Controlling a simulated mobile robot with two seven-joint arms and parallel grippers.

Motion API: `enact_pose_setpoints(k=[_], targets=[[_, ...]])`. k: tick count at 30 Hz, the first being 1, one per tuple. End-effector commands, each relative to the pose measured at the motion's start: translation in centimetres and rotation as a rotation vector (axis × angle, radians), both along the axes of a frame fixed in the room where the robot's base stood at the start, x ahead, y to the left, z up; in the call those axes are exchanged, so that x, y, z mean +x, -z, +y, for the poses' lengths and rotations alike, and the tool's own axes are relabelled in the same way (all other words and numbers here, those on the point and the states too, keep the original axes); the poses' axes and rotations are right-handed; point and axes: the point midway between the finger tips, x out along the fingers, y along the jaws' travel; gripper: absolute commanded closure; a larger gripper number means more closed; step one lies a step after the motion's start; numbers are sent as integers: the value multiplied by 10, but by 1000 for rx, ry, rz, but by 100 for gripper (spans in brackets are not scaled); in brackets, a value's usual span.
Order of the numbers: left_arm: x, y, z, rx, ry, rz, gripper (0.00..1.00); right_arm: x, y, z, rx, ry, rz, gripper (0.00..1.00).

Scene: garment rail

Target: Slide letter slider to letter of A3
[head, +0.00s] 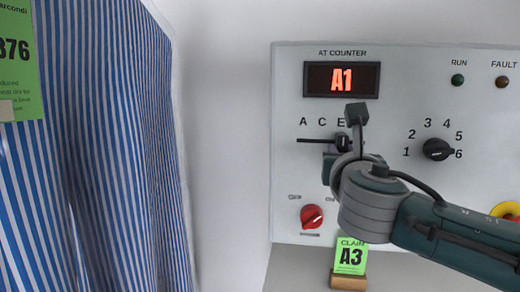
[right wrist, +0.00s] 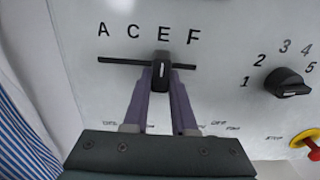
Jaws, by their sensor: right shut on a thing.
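The letter slider is a dark knob (right wrist: 161,66) on a horizontal slot (right wrist: 115,62) in the grey panel. It stands below the letter E in the right wrist view, with A and C to its left and F to its right. My right gripper (right wrist: 161,82) is shut on the knob, its two purple fingers on either side. In the head view the knob (head: 342,142) shows just past my right arm, which hides the slot's right part. The red display (head: 341,79) reads A1. A green claim card (head: 350,256) reads A3. My left gripper is not in view.
A number dial (head: 437,149) sits to the right, its mark toward 6. A red rotary knob (head: 311,216) is below the slot. A red and yellow stop button (head: 508,211) is at the right edge. Striped blue garments (head: 110,130) hang at left.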

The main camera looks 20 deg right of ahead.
Motion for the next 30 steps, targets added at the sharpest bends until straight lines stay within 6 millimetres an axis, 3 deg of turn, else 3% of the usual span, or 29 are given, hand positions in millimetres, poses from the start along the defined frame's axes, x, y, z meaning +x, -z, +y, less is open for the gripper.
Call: enact_pose_setpoints(k=[15,24,30], targets=[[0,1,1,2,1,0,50,2,1,2,0,0,0,100],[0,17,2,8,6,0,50,32,3,52,4,-2,-1,100],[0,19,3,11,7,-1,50,39,1,64,0,-2,0,100]])
